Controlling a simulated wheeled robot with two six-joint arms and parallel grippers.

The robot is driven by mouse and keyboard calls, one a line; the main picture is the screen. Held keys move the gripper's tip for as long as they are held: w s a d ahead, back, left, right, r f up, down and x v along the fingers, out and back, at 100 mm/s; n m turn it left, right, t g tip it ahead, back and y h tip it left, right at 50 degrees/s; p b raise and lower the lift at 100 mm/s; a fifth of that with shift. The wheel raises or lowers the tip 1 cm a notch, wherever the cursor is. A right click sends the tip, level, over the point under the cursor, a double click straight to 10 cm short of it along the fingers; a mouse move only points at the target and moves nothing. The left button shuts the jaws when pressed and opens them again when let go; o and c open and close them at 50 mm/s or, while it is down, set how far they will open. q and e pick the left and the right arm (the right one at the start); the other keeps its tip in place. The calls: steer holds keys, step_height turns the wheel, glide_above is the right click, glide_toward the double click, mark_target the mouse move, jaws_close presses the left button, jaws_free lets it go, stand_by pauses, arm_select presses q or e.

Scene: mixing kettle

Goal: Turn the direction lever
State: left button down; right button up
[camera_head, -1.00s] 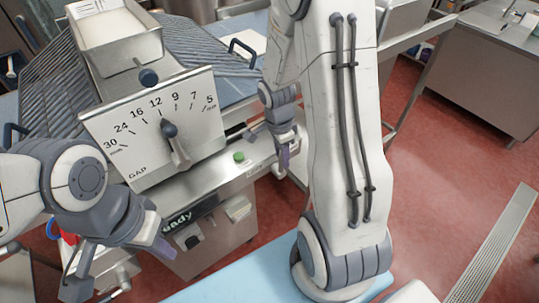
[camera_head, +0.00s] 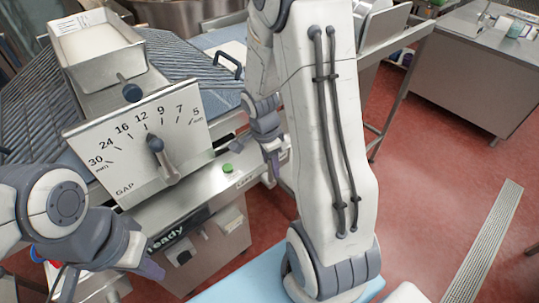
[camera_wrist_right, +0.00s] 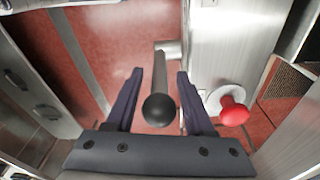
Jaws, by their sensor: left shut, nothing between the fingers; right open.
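In the right wrist view a metal lever with a black ball knob (camera_wrist_right: 158,108) sticks out from the side of a steel panel. I take it for the direction lever; I cannot make it out in the head view. My right gripper (camera_wrist_right: 155,95) is open, with one dark finger on each side of the lever; contact cannot be told. In the head view the right gripper (camera_head: 272,160) is beside the machine's front right corner, partly behind my own right arm. My left gripper (camera_head: 150,270) is shut and empty at the lower left, in front of the machine.
The machine has a gap dial plate (camera_head: 115,165) with a dark-knobbed handle (camera_head: 157,147) and a green button (camera_head: 228,169). In the right wrist view a red button (camera_wrist_right: 233,110) sits right of the lever. Red floor (camera_head: 420,190) is open at the right.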

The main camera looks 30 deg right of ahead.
steer(key=r, duration=0.3)
steer(key=a+r, duration=0.1)
steer(key=r, duration=0.6)
steer(key=shift+a+b, duration=0.15)
steer(key=shift+b, duration=0.25)
steer(key=shift+f, duration=0.1)
steer(key=s+a+r+n+y, duration=0.1)
steer(key=s+a+n, duration=0.2)
steer(key=a+n, duration=0.4)
steer(key=s+a+r+n, duration=0.1)
steer(key=s+a+n, duration=0.1)
steer(key=a+n, duration=0.5)
steer(key=s+a+n+y, duration=0.1)
steer(key=s+a+n, duration=0.8)
steer(key=s+n, duration=0.2)
steer(key=shift+s+a+r+n, duration=0.25)
steer(key=shift+s+n, duration=0.1)
steer(key=shift+n, duration=0.35)
steer(key=shift+c, duration=0.2)
